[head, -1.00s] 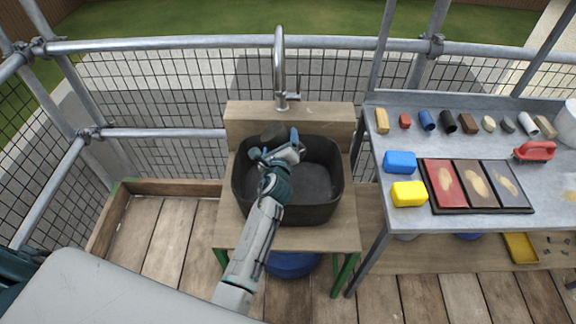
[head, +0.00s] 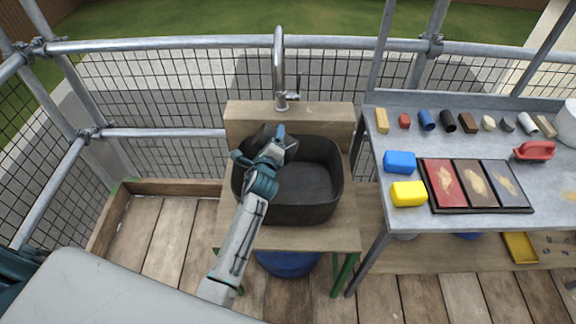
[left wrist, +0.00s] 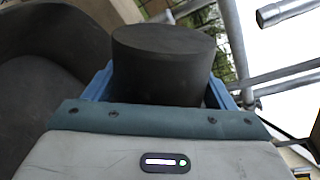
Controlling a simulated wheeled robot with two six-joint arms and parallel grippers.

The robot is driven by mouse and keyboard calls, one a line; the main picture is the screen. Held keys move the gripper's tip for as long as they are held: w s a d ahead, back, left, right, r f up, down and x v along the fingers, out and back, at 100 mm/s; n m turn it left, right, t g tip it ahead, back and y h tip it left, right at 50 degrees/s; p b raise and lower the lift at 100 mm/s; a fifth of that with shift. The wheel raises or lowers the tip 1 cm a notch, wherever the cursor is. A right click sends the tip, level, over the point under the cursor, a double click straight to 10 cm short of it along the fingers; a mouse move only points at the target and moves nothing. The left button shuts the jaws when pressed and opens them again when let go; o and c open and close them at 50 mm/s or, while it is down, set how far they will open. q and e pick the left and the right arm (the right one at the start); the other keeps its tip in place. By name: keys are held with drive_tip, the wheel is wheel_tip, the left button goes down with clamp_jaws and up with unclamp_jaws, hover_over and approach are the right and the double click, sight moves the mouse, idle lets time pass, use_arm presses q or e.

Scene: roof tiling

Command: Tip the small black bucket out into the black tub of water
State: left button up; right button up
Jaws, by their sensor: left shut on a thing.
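The small black bucket (head: 257,137) is in my left gripper (head: 261,146), over the back left part of the black tub (head: 318,209). The bucket looks tilted, partly hidden by the gripper. In the left wrist view the bucket (left wrist: 165,75) sits between the two blue fingers, with a flat dark round end showing; I cannot tell whether it is base or contents. The tub's wall (left wrist: 35,70) shows at the left there. The tub's inside looks dark grey, and I cannot make out a water surface or anything pouring. My right gripper is not in view.
A tap (head: 281,70) rises behind the tub from a wooden stand (head: 290,238). A metal table (head: 375,160) at the right holds a blue block (head: 400,162), a yellow block (head: 408,194) and a three-part tray (head: 434,208). Scaffold rails (head: 170,45) run behind.

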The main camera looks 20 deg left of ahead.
use_arm(q)
drive_tip(key=a+f+n+b, duration=0.1)
drive_tip(key=a+n+b, duration=0.1)
drive_tip(key=shift+s+a+f+n+h, duration=0.1)
drive_tip(key=shift+a+f+n+h, duration=0.05)
drive_tip(key=shift+f+n+h, duration=0.2)
drive_tip(key=a+f+n+h+b, duration=0.2)
drive_tip(key=a+f+n+b, duration=0.25)
drive_tip(key=n+b, duration=0.25)
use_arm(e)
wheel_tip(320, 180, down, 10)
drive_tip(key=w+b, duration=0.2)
use_arm(q)
wheel_tip(320, 180, up, 8)
drive_tip(key=a+n+t+h+p, duration=0.2)
drive_tip(key=a+n+p, duration=0.1)
drive_tip(key=n, duration=0.8)
drive_tip(key=shift+s+p, duration=0.45)
drive_tip(key=shift+p, duration=0.45)
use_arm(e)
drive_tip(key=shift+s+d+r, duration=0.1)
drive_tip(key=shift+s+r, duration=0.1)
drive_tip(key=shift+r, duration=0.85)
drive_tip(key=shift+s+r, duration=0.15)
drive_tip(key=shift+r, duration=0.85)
